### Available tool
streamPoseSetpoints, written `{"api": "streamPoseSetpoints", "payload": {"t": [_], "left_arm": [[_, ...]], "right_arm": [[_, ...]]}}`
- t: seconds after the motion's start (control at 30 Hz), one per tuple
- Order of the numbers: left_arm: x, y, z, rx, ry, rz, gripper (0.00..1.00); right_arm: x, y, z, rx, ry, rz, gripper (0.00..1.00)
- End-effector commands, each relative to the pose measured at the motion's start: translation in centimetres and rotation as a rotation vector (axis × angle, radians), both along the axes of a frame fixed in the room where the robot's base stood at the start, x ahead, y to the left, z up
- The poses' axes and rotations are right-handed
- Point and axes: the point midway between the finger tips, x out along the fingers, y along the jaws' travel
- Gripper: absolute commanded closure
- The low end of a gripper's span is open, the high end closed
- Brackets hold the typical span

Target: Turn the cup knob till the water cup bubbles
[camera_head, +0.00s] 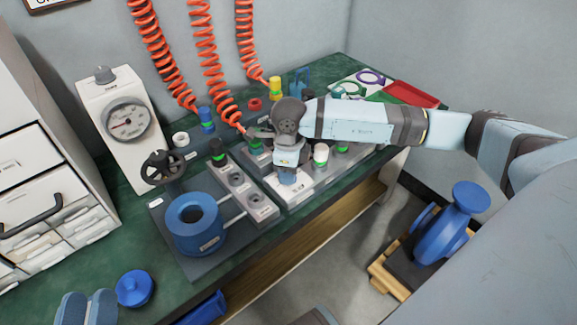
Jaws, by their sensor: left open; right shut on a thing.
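My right gripper (288,177) points down at a white block (299,193) on the bench. It is shut, apparently on the cup knob, which is hidden by the fingers.
A pressure gauge (128,122) and black handwheel (164,168) stand at the left. A blue ring-shaped part (195,223) sits on a grey plate. Orange coiled hoses (207,60) hang behind. A red tray (410,94) lies at the far right.

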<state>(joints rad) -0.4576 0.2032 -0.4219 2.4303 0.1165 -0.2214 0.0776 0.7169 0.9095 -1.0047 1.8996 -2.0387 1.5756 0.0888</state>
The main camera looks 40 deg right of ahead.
Motion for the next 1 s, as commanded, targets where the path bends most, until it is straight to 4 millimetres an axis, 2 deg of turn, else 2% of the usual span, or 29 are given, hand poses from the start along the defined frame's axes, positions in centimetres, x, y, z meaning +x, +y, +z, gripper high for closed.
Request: {"api": "streamPoseSetpoints", "payload": {"t": [0.23,0.6,1.0], "left_arm": [[-0.2,0.2,2.4,-0.029,-0.063,0.017,0.57],[0.3,1.1,-0.7,0.064,0.071,0.048,0.57],[0.3,1.5,-2.1,0.101,0.129,0.06,0.57]], "right_arm": [[0.0,0.0,0.3,0.001,0.0,-0.229,0.89],[0.0,0.0,0.3,0.001,-0.002,-0.493,0.89],[0.0,0.0,0.1,0.001,-0.001,-0.605,0.89]]}}
